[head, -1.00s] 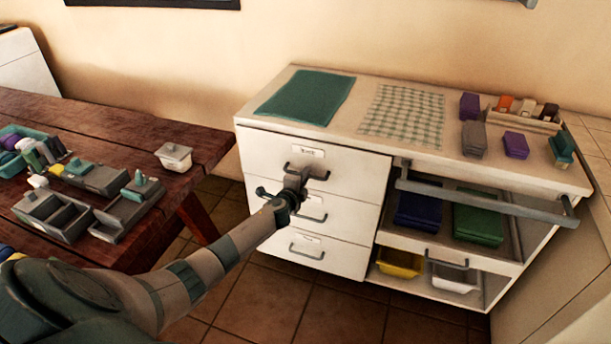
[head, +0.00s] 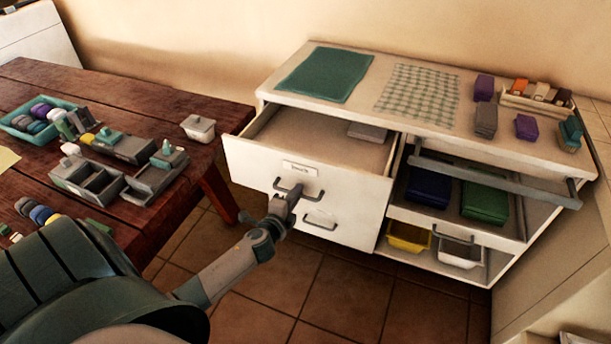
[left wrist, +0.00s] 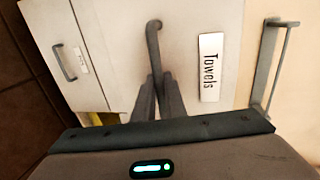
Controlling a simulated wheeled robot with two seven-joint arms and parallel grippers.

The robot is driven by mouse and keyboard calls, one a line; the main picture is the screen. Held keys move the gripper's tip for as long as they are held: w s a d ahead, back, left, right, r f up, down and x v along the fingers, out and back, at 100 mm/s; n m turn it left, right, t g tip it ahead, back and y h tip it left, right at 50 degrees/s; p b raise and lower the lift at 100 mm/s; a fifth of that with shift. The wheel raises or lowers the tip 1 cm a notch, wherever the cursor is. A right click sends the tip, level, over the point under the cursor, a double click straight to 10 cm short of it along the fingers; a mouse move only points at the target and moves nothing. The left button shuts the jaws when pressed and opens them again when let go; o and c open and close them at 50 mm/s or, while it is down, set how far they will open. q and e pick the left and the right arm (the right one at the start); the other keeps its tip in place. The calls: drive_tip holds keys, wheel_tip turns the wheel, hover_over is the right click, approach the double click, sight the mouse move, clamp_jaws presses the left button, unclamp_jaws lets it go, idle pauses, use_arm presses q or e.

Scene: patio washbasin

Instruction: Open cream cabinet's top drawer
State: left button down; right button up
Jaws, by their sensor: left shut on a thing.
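The cream cabinet (head: 425,92) stands against the wall in the head view. Its top drawer (head: 335,198) is pulled well out, its inside showing, with a flat grey item (head: 367,132) at the back right. My left gripper (head: 291,194) is shut on the drawer's dark handle (head: 312,197), at the front. In the left wrist view my left fingers (left wrist: 158,98) close around the handle (left wrist: 154,45), beside a label reading "Towels" (left wrist: 210,67). The fingertips are small in the head view. My right gripper is not in view.
Lower drawers sit beneath; one handle (head: 320,225) shows just under the open drawer. A grey rail (head: 490,180) juts from the cabinet's right half. A wooden table (head: 130,88) with containers stands at left. Tiled floor (head: 300,285) before the cabinet is clear.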

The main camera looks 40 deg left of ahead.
use_arm(q)
drive_tip(key=f+v, duration=0.2)
drive_tip(key=v, duration=0.9)
drive_tip(key=shift+s, duration=0.5)
drive_tip(key=shift+d+f, duration=0.1)
drive_tip(key=c, duration=1.8)
unclamp_jaws()
